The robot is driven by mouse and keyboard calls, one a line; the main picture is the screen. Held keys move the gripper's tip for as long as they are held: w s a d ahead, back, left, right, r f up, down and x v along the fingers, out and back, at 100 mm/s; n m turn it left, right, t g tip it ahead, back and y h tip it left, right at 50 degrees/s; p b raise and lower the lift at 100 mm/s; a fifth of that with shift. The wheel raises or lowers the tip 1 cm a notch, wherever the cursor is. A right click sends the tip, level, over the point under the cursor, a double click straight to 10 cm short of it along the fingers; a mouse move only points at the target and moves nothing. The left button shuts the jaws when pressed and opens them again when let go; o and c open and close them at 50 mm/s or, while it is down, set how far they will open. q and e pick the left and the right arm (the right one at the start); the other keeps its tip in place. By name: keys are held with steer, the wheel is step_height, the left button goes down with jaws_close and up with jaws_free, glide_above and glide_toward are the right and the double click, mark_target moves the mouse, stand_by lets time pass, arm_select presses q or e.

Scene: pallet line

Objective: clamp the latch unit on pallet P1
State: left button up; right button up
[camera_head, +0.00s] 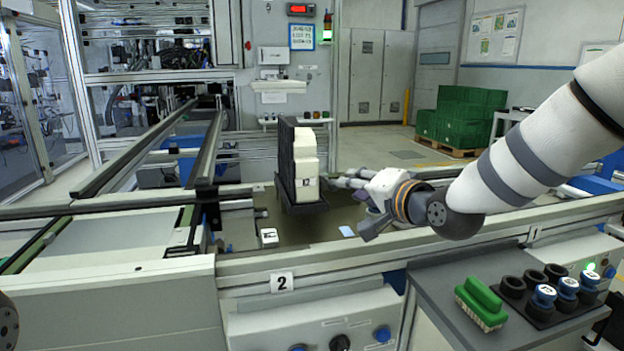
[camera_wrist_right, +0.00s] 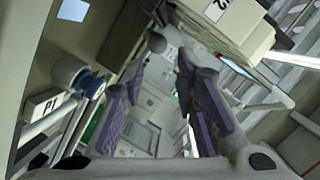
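In the head view, a cream latch unit (camera_head: 306,165) stands upright against a dark pallet plate (camera_head: 286,150). Part of the unit shows at the top of the right wrist view (camera_wrist_right: 232,28). A small plate marked P1 (camera_wrist_right: 48,106) and a knob with a blue ring (camera_wrist_right: 90,84) show at the left of the wrist view. My right gripper (camera_head: 345,182) is just right of the unit. In the wrist view its two purple-padded fingers (camera_wrist_right: 165,100) are apart with nothing held between them; the knob is beside them, outside the gap. My left gripper is out of view.
A rail (camera_head: 420,241) runs in front of the pallet bay. At the front right, a grey shelf (camera_head: 440,290) holds a green brush (camera_head: 481,303) and a black holder (camera_head: 540,315) with black and blue-topped pieces. Conveyor rails (camera_head: 150,150) lie left. Green crates (camera_head: 465,115) stand far back.

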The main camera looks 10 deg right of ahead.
mark_target(330, 182)
steer(key=x, duration=0.3)
steer(key=b+x, duration=0.1)
steer(key=x, duration=0.3)
steer(key=f+b+x, duration=0.1)
steer(key=x, duration=0.2)
steer(key=shift+w+f, duration=0.1)
steer(key=shift+f, duration=0.05)
steer(key=shift+w+a, duration=0.1)
steer(key=shift+w, duration=0.15)
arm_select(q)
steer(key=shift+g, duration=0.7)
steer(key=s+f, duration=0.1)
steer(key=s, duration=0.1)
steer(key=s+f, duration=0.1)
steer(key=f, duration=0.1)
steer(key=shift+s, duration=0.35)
arm_select(e)
steer(key=shift+w+r, duration=0.1)
steer(key=shift+r, duration=0.25)
jaws_close()
